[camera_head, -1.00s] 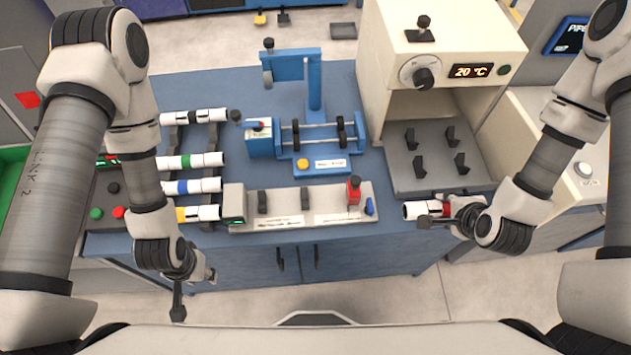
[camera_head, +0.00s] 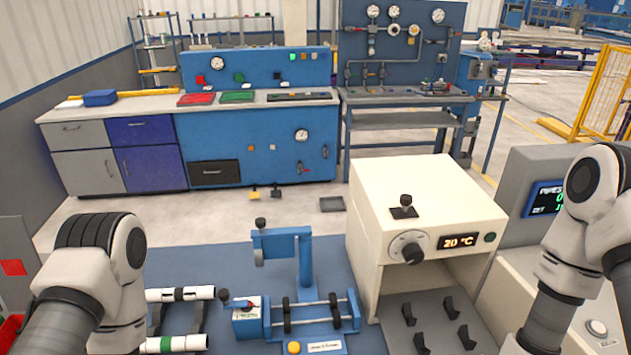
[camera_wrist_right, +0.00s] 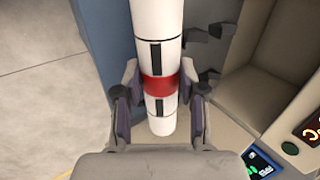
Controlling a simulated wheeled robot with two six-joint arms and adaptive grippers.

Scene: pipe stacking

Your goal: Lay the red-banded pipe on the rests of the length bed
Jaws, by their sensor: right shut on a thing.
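The red-banded pipe (camera_wrist_right: 156,45) is white with a red band and dark marks. It shows only in the right wrist view, running upright through the picture with its far end cut off at the top edge. My right gripper (camera_wrist_right: 158,92) is shut on it around the red band, one finger on each side. The pipe and right gripper are outside the head view. My left arm shows at the left of the head view, but its gripper is out of frame. The length bed is not in view now.
A cream machine (camera_head: 427,205) reading 20 °C stands at right centre, with dark rests (camera_head: 450,308) in its open bay. A blue fixture with rollers (camera_head: 305,310) stands left of it. White pipes (camera_head: 180,294) lie on a rack at lower left. A blue workbench (camera_head: 255,135) stands behind.

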